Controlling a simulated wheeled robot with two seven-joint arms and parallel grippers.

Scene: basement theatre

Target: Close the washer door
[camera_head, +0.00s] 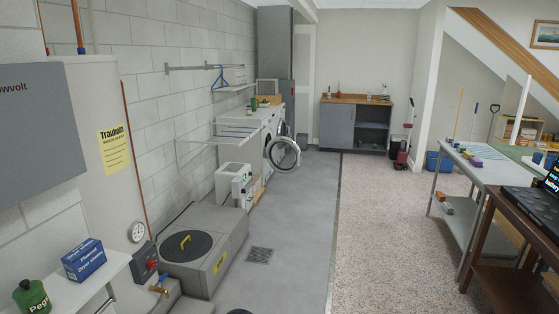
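The washer door (284,153) is a round, grey-rimmed door with a see-through middle. It stands open, swung out over the grey floor from the front of a white washer (268,136). The washer is against the left block wall, some distance ahead. Neither of my grippers shows in the head view, so I cannot see whether they are open or shut. The washer's lower front is partly hidden by white and grey boxes standing nearer.
A grey sump-like box (205,244) with a round black lid and the white boxes (232,184) line the left wall. The grey floor (295,215) is clear in the middle. A metal table (480,172) and a brown table (515,213) stand at the right.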

